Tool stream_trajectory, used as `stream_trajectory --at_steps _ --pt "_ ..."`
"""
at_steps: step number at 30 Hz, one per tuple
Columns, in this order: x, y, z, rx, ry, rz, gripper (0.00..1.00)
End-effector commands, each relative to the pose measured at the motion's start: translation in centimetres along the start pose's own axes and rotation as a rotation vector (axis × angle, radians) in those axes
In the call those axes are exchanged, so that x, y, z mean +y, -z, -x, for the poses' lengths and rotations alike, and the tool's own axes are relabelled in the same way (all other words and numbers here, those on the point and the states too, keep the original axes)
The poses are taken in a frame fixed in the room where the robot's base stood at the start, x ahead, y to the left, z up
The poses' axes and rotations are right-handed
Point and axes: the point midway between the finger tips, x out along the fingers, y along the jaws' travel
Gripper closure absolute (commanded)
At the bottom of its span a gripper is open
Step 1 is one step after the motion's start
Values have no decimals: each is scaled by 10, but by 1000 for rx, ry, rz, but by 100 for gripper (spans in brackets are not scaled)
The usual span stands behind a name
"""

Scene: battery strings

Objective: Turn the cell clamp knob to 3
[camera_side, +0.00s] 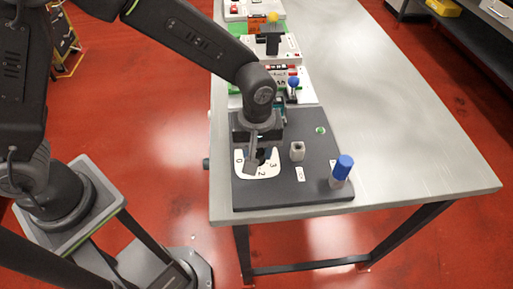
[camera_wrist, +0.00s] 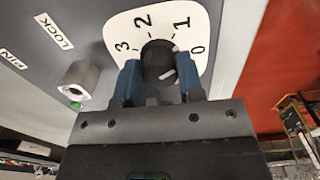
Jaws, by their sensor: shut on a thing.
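The cell clamp knob (camera_wrist: 158,62) is a dark round knob on a white dial plate (camera_wrist: 205,22) marked 0, 1, 2 and 3. In the wrist view my gripper (camera_wrist: 160,78) has its two blue-grey fingers on either side of the knob, shut on it. White marks show on the knob's right side, near the 1 and 0 side; its exact setting is hard to tell. In the side view the dial plate (camera_side: 257,175) shows under my gripper (camera_side: 260,156), which hides most of the knob.
Other stations (camera_side: 283,46) stand behind. The table's right side is clear.

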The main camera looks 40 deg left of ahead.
Motion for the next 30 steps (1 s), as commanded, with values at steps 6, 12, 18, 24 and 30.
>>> stream_trajectory --at_steps 6,12,18,24,30 --pt "0 0 0 0 1 86 84" --pt "0 0 0 0 1 360 84" --pt "0 0 0 0 1 496 84" --pt "0 0 0 0 1 500 84" --pt "0 0 1 0 1 625 84"
